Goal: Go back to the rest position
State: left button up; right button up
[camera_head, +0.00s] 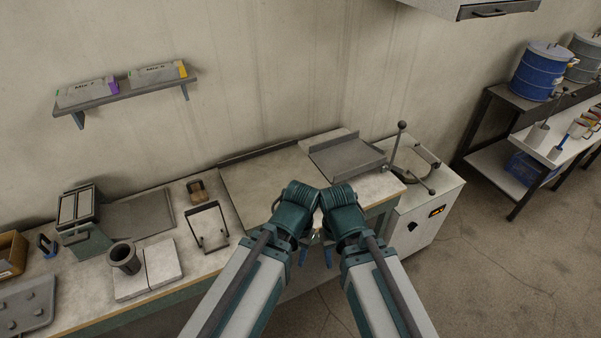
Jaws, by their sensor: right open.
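My two arms come in from the bottom edge and their wrists lie close together in front of the worktable's right part. My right gripper (328,257) points down below its green wrist. Its blue fingertip shows, and it is open with nothing seen in it. My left gripper (303,257) also points down just left of it. Only a small blue tip of it shows, so its jaws cannot be made out. Both grippers are apart from the things on the table.
The worktable (262,190) runs along the wall. On it are a dark cup (123,258), a white block (160,263), a wire-framed stand (208,228) and a grey tray (347,157). A white cabinet (432,217) stands right. Blue drum (539,72) sits farther right. Floor (510,280) is clear.

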notch_tip(320, 180, down, 11)
jog(key=b, duration=1)
jog(key=shift+r, duration=0.1)
